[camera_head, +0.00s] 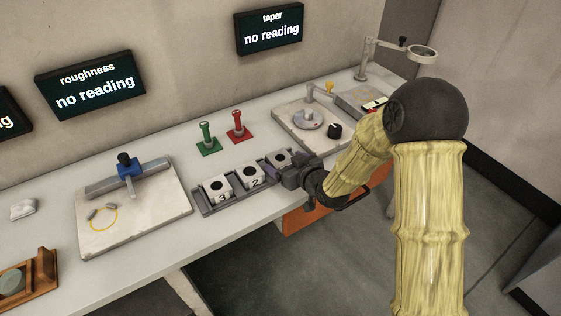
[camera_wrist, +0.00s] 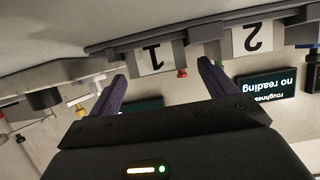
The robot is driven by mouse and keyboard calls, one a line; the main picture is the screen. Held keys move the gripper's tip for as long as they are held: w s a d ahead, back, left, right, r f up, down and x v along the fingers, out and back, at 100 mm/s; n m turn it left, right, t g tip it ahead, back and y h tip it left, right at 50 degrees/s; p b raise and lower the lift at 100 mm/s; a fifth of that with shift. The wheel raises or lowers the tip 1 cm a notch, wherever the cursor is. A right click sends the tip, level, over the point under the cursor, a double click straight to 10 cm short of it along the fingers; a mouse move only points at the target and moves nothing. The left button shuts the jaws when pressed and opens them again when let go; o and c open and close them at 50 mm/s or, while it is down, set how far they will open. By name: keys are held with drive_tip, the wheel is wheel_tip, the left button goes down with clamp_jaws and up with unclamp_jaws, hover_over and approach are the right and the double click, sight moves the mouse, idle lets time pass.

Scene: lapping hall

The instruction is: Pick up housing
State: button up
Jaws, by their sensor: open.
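Several white block housings stand in a row in a dark grey rack (camera_head: 237,199) on the bench. They include housing 3 (camera_head: 214,184), housing 2 (camera_head: 247,172) and housing 1 (camera_head: 281,157). My gripper (camera_head: 276,170) is at the rack's right end, close in front of housing 1 and partly hiding it. In the wrist view, which is upside down, my gripper (camera_wrist: 162,68) is open. Housing 1 (camera_wrist: 152,59) shows between the two purple fingertips, and housing 2 (camera_wrist: 252,40) is off to the right. I cannot tell whether the fingers touch housing 1.
A green gauge (camera_head: 208,140) and a red gauge (camera_head: 238,128) stand behind the rack. A plate with a blue-clamped bar (camera_head: 130,170) lies to the left. A round-table instrument (camera_head: 308,119) is to the right. Roughness (camera_head: 90,83) and taper (camera_head: 270,30) displays read "no reading".

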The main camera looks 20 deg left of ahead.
drive_tip(key=shift+x, duration=0.9)
drive_tip(key=shift+d, duration=0.1)
drive_tip(key=shift+r, duration=0.1)
drive_tip(key=c, duration=1.5)
